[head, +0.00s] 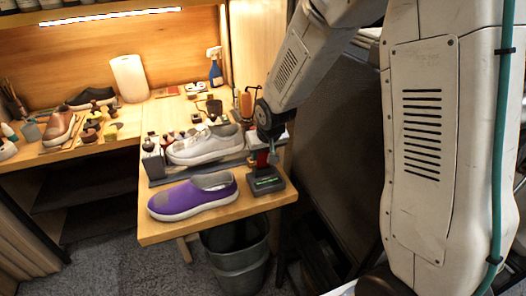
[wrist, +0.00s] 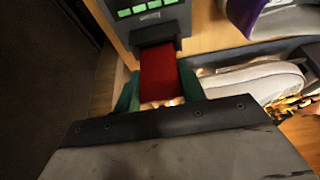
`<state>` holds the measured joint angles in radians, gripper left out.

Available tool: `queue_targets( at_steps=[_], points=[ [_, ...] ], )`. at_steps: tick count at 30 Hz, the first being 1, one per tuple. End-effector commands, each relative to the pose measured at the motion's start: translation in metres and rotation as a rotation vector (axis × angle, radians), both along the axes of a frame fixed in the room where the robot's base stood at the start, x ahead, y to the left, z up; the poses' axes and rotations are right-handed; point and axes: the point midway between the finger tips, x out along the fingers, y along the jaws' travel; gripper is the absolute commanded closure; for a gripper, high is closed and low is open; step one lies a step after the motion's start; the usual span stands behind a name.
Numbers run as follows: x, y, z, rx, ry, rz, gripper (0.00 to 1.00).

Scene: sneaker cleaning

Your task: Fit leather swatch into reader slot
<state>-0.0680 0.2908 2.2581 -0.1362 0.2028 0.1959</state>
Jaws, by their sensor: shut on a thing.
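The dark grey reader (head: 267,183) stands at the right front corner of the wooden table. In the wrist view the reader (wrist: 150,15) shows lit green blocks and a dark slot housing. My gripper (wrist: 160,92) is shut on the red leather swatch (wrist: 158,72), one green finger on each side of it. The swatch's far end meets the slot housing; I cannot tell whether or how deep it is inside. In the head view the swatch is a small red patch (head: 262,158) just above the reader, with my gripper largely hidden by the wrist.
A purple sneaker (head: 193,196) lies left of the reader, and a pale sneaker (head: 204,146) sits behind it on a grey tray. Small bottles and tools stand farther back. A grey bin (head: 238,262) stands below the table's front edge.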

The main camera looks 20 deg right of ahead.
Motion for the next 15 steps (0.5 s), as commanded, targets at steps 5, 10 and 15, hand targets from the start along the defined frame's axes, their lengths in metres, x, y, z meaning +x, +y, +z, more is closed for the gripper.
queue_targets(
  at_steps=[5,10,15],
  points=[
    [0.0,0.0,-0.005,0.0,0.0,0.001,0.8],
    [0.0,0.0,-0.009,-0.001,0.0,0.002,0.8],
    [0.0,0.0,-0.013,0.0,0.001,0.001,0.8]
  ],
)
